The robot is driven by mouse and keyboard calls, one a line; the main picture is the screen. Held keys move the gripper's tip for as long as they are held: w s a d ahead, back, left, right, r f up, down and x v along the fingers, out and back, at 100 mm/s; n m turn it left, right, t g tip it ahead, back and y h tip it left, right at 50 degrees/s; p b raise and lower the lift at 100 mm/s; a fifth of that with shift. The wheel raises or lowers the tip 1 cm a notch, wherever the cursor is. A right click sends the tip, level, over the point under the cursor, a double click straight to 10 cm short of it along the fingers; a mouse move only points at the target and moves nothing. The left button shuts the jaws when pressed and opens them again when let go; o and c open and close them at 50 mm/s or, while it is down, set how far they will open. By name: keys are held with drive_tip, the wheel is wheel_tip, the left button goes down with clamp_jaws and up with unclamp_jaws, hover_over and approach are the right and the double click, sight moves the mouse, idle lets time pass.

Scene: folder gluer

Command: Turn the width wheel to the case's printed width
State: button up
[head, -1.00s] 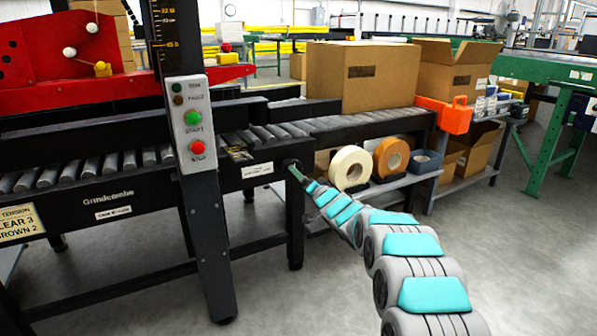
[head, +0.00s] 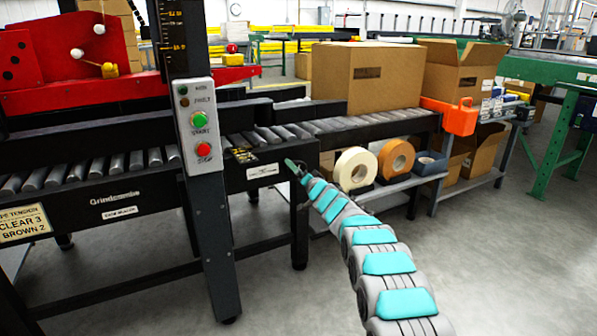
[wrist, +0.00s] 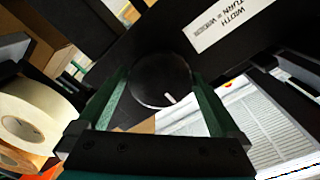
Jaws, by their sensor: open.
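The width wheel (wrist: 158,80) is a round black knob with a short white mark near its lower right edge in the wrist view. My gripper (wrist: 160,92) is open, with one green finger on each side of the wheel; I cannot tell whether they touch it. A white label (wrist: 232,25) reading "WIDTH TURN", its last part unclear, is beside the wheel. In the head view my gripper (head: 291,165) is at the machine's right end, and the wheel is not clearly visible there. The closed cardboard case (head: 368,80) rests on the rollers; its dark printed patch is unreadable.
A post with start and stop buttons (head: 200,135) stands left of my arm. Tape rolls (head: 355,168) and a blue bin (head: 430,163) sit on a low shelf just right of my gripper. An orange holder (head: 449,115) hangs at the conveyor's end. Right-hand floor is open.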

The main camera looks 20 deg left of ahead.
drive_tip(key=shift+c, duration=0.2)
drive_tip(key=c, duration=1)
drive_tip(key=shift+c, duration=0.2)
drive_tip(key=shift+d+n, duration=0.1)
drive_tip(key=shift+n, duration=0.2)
